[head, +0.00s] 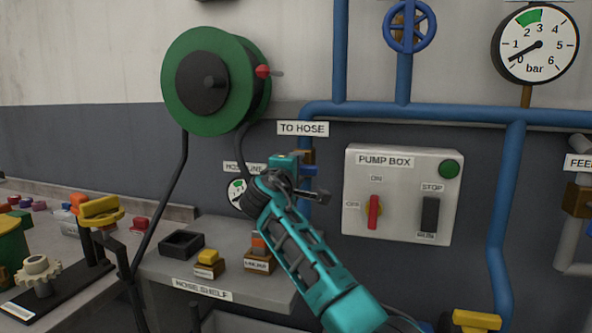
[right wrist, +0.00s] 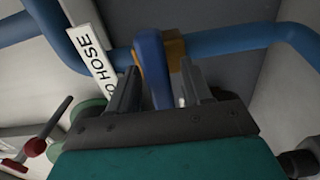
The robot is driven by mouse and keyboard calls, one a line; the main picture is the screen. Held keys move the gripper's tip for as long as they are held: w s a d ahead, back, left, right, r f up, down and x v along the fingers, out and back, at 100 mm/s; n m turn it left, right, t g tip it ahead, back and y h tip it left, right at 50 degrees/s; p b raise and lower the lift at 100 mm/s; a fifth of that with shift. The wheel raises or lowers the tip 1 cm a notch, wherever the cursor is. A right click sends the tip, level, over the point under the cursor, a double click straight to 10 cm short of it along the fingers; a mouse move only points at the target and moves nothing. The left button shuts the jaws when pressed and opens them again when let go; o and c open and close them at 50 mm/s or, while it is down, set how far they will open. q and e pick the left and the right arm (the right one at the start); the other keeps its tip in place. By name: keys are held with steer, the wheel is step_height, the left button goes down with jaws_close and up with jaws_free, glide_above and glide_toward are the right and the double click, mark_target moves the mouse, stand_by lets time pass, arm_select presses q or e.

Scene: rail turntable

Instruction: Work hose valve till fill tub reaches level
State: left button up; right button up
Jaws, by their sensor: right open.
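The hose valve has a brass body (right wrist: 174,50) and a blue lever handle (right wrist: 152,62), on the blue pipe by the "TO HOSE" sign (head: 303,129). In the head view the blue handle (head: 309,170) is partly hidden by my right gripper (head: 306,181). In the right wrist view my right gripper (right wrist: 160,84) is open, with the blue lever between its two fingers. I cannot tell whether a finger touches it. The green hose reel (head: 181,107) hangs at upper left with a black hose running down. My left gripper is not in view. I cannot make out the fill tub.
The pump box (head: 357,228) with a red switch (head: 374,212) and green lamp (head: 449,169) is on the wall to the right. A bar gauge (head: 549,44) reads near 0. The hose shelf (head: 170,268) below holds small blocks. A blue handwheel (head: 429,27) is above.

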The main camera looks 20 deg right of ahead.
steer(key=v, duration=1.3)
